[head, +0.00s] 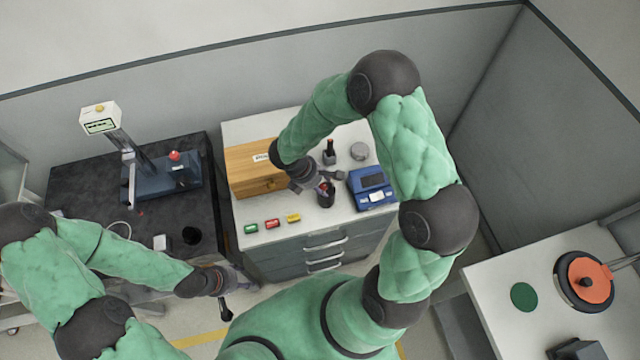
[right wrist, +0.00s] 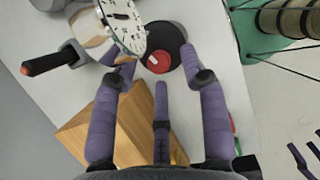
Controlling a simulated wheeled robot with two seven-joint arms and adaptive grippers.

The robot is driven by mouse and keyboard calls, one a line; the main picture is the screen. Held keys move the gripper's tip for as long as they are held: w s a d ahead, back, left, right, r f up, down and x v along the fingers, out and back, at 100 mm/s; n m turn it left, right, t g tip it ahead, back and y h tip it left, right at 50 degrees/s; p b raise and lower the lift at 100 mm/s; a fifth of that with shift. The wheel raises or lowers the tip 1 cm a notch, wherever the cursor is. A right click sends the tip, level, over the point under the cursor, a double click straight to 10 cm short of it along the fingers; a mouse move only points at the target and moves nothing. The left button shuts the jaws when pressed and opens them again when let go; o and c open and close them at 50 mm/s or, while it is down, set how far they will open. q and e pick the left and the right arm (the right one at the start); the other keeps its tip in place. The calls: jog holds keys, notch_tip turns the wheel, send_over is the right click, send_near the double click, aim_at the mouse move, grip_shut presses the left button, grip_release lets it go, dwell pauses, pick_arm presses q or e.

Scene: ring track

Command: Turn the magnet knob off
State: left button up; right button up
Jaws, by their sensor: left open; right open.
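The magnet knob is a red disc (right wrist: 158,61) with a pale mark, set in a dark round body (right wrist: 172,42) in the right wrist view. In the head view the dark body (head: 326,197) stands on the light bench top, partly under my right gripper (head: 328,179). The right gripper's spread fingers (right wrist: 160,66) surround the knob in the wrist view, with a gap around the red disc; contact with the dark body is unclear. My left gripper (head: 226,302) is open and empty, low in front of the black table.
A white dial gauge (right wrist: 125,24) sits close beside the right fingers. A wooden box (head: 250,168), a blue device (head: 371,188) and a dark red-topped item (head: 329,152) crowd the bench. Small coloured blocks (head: 272,223) lie at its front. A black table (head: 75,190) stands left.

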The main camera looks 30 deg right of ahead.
grip_shut()
jog(key=shift+f, duration=0.1)
jog(key=shift+s+n, duration=0.1)
jog(key=shift+n, duration=0.3)
jog(key=n, duration=0.1)
jog(key=n+t+b, duration=0.1)
jog(key=n, duration=0.1)
jog(key=n+t+b, duration=0.1)
jog(key=shift+s+f+n, duration=0.1)
jog(key=shift+s+n, duration=0.2)
jog(key=shift+s+d+n+t+y+b, duration=0.2)
jog(key=shift+n+t+b, duration=0.3)
jog(key=shift+n, duration=0.75)
jog(key=shift+s+a+n+t+y+b, duration=0.1)
jog(key=shift+n+t+y+b, duration=0.35)
jog(key=shift+n, duration=0.8)
grip_release()
jog(key=shift+w, duration=0.1)
